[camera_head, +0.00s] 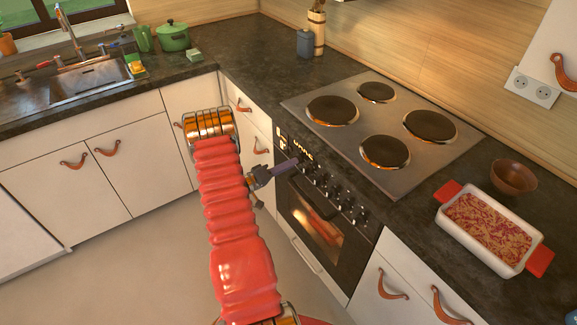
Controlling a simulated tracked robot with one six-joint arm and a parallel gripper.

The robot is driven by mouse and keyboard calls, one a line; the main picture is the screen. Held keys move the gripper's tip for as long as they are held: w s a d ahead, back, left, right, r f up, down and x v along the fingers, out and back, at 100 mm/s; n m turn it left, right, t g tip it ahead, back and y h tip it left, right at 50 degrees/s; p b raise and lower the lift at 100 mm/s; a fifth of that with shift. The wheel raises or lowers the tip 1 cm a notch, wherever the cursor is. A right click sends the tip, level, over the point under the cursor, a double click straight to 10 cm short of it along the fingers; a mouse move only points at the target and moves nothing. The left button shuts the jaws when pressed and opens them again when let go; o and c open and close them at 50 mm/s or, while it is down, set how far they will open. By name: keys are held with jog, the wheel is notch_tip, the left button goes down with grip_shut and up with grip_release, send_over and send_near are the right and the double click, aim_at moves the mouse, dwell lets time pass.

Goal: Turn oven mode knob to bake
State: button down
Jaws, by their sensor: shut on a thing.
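The built-in oven has a black control panel (327,187) with a row of several dark knobs under the cooktop. My gripper (294,163) reaches in from the left and is shut on the oven mode knob (301,158) at the left end of the row. That knob is mostly hidden by the fingers, so I cannot read its pointer or the mode it is set to. Small light marks show on the panel just beside it. The oven door (312,225) below is shut, with a lit window.
The cooktop (385,120) with its round plates lies above the panel. A white baking dish (490,230) with red handles and a brown bowl (513,177) stand on the counter at the right. Cabinets with leather pulls (107,149) flank the oven. The floor at the left is clear.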

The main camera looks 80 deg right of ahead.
jog(key=shift+s+f, duration=0.1)
jog(key=shift+f, duration=0.15)
jog(key=c, duration=2.1)
grip_release()
jog(key=shift+o, duration=1.4)
jog(key=shift+r, duration=0.1)
jog(key=v, duration=1.3)
jog(key=shift+w+a, duration=0.25)
jog(key=shift+w, duration=0.1)
